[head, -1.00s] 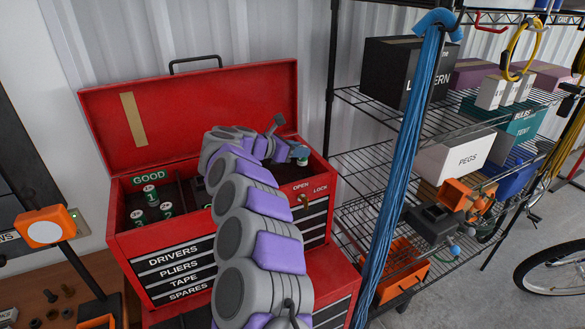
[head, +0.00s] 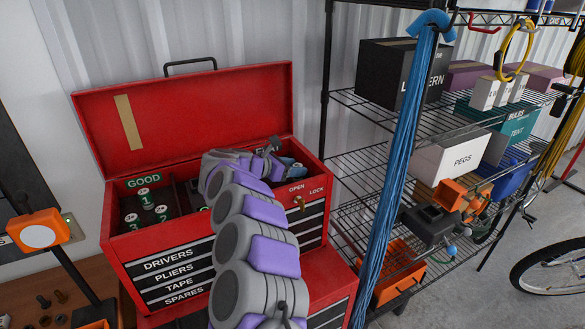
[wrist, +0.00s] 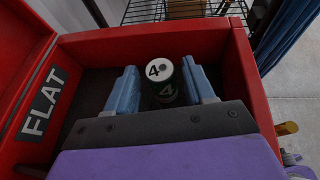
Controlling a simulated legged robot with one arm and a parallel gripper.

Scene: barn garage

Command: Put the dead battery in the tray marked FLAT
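A dark green battery with a white top marked 4 (wrist: 162,84) stands in the dark-floored compartment beside the FLAT label (wrist: 43,103), in the red toolbox (head: 200,243). My gripper (wrist: 160,66) reaches down into this compartment. Its two blue fingers are on either side of the battery, with a visible gap at each side, so it looks open. In the head view my gripper (head: 286,162) is low at the right end of the toolbox, and my arm hides most of that compartment. The GOOD compartment (head: 122,190) at the left holds batteries marked 1 (head: 147,199), 3 (head: 131,224) and 7 (head: 162,214).
The raised red lid (head: 200,115) stands behind the compartments. An OPEN/LOCK key switch (head: 299,203) is on the front right. A wire shelf (head: 365,165) and hanging blue rope (head: 398,170) stand close on the right. An orange-headed device (head: 38,232) stands on the left bench.

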